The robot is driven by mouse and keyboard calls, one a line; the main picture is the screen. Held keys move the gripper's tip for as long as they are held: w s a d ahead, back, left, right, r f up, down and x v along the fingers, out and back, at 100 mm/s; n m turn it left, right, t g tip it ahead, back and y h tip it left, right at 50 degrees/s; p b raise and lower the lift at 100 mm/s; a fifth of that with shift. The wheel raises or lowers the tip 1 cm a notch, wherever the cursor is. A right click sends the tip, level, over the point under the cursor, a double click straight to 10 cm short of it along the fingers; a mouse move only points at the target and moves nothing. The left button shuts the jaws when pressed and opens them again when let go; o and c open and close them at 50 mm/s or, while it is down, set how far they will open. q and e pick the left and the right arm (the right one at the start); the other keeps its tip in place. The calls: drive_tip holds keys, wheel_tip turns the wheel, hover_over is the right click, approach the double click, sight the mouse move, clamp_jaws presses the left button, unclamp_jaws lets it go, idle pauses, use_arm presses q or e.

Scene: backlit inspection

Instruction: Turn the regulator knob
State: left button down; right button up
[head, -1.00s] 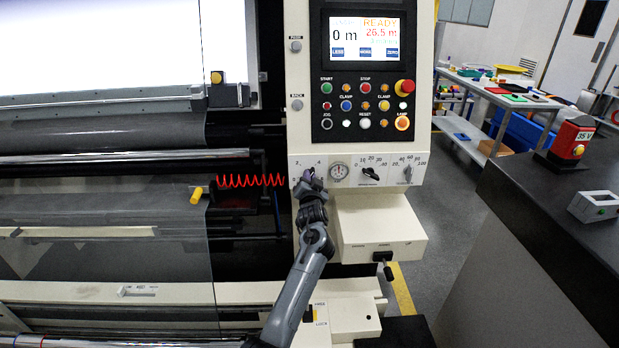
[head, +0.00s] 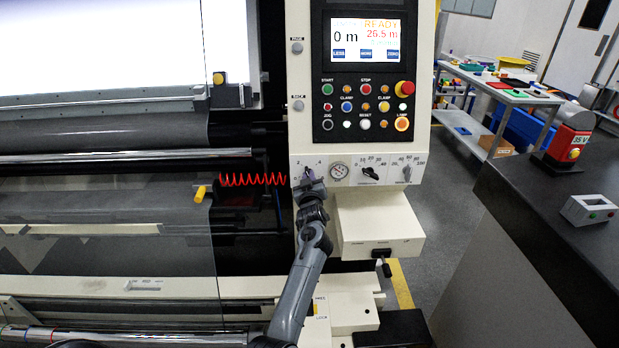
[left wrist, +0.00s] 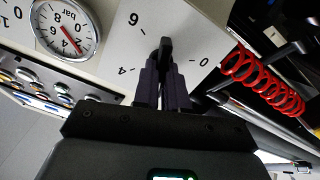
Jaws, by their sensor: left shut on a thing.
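The regulator knob (left wrist: 165,47) is a small black grip on a pale panel with a printed scale around it, seen in the left wrist view. My left gripper (left wrist: 163,82) is shut on it, with the dark fingers on either side of the knob. In the head view my left gripper (head: 309,182) reaches up to the left end of the dial strip and covers most of the knob there. The round pressure gauge (head: 339,171) sits just right of it; it also shows in the left wrist view (left wrist: 66,29), marked bar. My right gripper is not in view.
Two more dials, a black one (head: 370,172) and a grey one (head: 407,173), lie to the right on the strip. A red coiled hose (head: 252,180) hangs close on the left. The button panel (head: 364,105) is above, and a cream box (head: 378,227) juts out below right.

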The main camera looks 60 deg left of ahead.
use_arm(q)
drive_tip(key=n+b, duration=0.2)
drive_tip(key=n, duration=0.4)
drive_tip(key=n+b, duration=0.2)
drive_tip(key=n, duration=0.5)
drive_tip(key=n+b, duration=0.1)
drive_tip(key=n, duration=0.5)
drive_tip(key=shift+s+a+f+n+b, duration=0.1)
drive_tip(key=shift+f+n+b, duration=0.25)
drive_tip(key=shift+n+b, duration=0.05)
drive_tip(key=c, duration=1.2)
unclamp_jaws()
drive_tip(key=shift+r, duration=0.1)
